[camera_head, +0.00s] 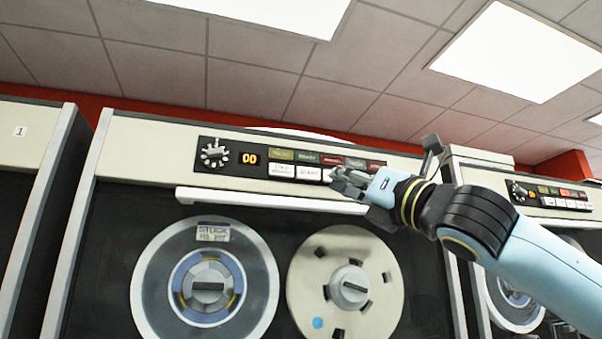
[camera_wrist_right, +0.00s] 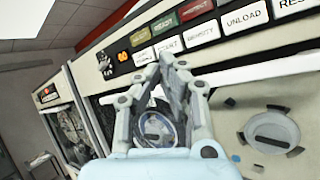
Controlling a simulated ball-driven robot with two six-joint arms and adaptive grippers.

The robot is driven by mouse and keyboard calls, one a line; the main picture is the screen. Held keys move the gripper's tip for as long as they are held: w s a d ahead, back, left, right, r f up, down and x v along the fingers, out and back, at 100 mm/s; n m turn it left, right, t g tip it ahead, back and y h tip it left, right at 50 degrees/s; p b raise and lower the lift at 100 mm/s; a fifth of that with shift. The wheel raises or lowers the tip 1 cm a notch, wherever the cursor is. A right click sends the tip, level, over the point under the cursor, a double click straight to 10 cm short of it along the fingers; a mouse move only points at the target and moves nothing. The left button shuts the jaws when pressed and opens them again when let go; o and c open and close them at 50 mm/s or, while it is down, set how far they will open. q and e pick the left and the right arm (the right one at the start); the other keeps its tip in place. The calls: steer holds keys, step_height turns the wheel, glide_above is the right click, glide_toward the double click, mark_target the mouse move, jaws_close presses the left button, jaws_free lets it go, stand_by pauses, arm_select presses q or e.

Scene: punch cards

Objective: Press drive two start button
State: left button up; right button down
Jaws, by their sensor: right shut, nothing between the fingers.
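The middle tape drive has a black control panel with a dial, an orange 00 display (camera_head: 249,158) and a row of white buttons. The white START button (camera_head: 308,173) is second from the left in that row; it also shows in the right wrist view (camera_wrist_right: 168,43). My right gripper (camera_head: 334,176) is shut and empty, its fingertips in front of the panel just right of START in the head view. In the right wrist view the fingertips (camera_wrist_right: 167,60) appear just below START; I cannot tell whether they touch the panel. My left gripper is not in view.
A cabinet labelled 1 (camera_head: 20,131) stands at left, another drive with a similar panel (camera_head: 550,195) at right. Below the middle panel are a pale ledge (camera_head: 270,201) and two tape reels, the left one (camera_head: 205,283) with a label. Coloured indicators sit above the buttons.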

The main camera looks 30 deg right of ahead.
mark_target(308, 174)
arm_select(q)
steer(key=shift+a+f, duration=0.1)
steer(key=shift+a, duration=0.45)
arm_select(e)
steer(key=s+a+r+n+y, duration=0.3)
steer(key=r+n, duration=0.1)
steer(key=n, duration=0.1)
steer(key=shift+s+a+r+y, duration=0.15)
steer(key=shift+s+r+y, duration=0.15)
steer(key=shift+s, duration=0.1)
arm_select(q)
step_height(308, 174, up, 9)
steer(key=p, duration=0.8)
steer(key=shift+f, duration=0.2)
arm_select(e)
steer(key=w, duration=0.3)
steer(key=w+d, duration=0.1)
steer(key=w, duration=0.1)
steer(key=w+d, duration=0.1)
steer(key=w, duration=0.2)
steer(key=shift+w+f, duration=0.1)
steer(key=shift+w, duration=0.25)
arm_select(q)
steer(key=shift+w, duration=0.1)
arm_select(e)
steer(key=shift+w+d, duration=0.1)
steer(key=shift+w, duration=0.05)
steer(key=shift+w, duration=0.25)
